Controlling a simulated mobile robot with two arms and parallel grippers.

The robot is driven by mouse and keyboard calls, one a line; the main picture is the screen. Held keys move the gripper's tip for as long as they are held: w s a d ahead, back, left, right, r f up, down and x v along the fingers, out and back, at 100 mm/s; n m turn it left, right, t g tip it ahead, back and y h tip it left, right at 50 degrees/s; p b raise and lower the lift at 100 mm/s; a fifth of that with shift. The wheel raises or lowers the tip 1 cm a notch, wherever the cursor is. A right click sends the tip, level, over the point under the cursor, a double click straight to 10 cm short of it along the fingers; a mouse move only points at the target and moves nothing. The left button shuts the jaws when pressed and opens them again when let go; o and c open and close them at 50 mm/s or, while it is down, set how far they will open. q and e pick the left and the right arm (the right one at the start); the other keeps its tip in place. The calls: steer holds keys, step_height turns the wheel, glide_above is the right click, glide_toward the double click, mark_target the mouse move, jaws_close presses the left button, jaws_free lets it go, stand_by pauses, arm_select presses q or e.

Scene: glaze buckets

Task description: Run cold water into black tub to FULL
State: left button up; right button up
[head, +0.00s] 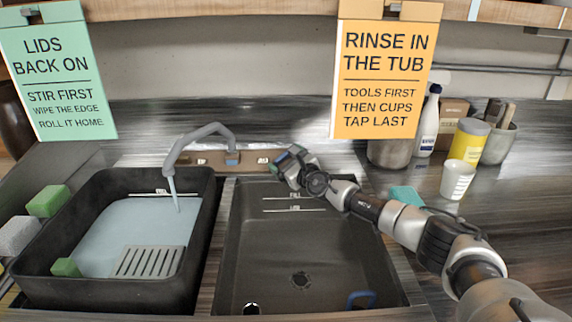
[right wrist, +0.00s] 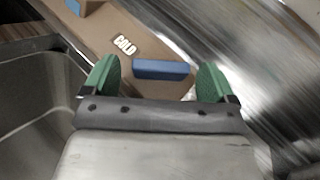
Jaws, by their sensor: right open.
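The black tub (head: 208,215) at the left of the head view holds pale blue water (head: 125,225). A thin stream runs from the grey spout (head: 205,130) into it. The water's far edge lies just below a white mark (head: 150,192) on the back wall. My right gripper (head: 287,160) is over the back edge of the right basin. In the right wrist view its green fingertips (right wrist: 157,82) are open, one toward each end of a blue lever (right wrist: 162,70) beside the COLD label (right wrist: 124,46). I cannot tell whether they touch it. My left gripper is not in view.
The dark right basin (head: 300,240) has a drain, white level lines and a blue loop (head: 360,299). A grate (head: 150,262) and green sponge (head: 66,267) are in the tub. A white cup (head: 457,180), bottle (head: 428,125) and yellow jar (head: 468,140) stand right.

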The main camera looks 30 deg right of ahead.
steer(key=c, duration=0.9)
steer(key=m+h+p, duration=0.2)
steer(key=p, duration=0.1)
steer(key=m+p, duration=0.1)
steer(key=shift+a+r+t+h, duration=0.2)
steer(key=shift+a+t+h, duration=0.05)
steer(key=shift+t+h, duration=0.15)
steer(key=shift+f+m+h+p, duration=0.1)
steer(key=shift+m+h+p, duration=0.4)
steer(key=shift+m+p, duration=0.1)
steer(key=shift+a+f+m+h, duration=0.15)
steer(key=shift+m+h, duration=0.95)
steer(key=shift+h, duration=0.1)
steer(key=shift+w+m+h, duration=0.1)
steer(key=shift+m+h, duration=0.9)
steer(key=shift+a+m+g+h, duration=0.1)
steer(key=shift+m+g+h, duration=0.4)
steer(key=shift+m+h, duration=0.9)
steer(key=shift+m, duration=0.1)
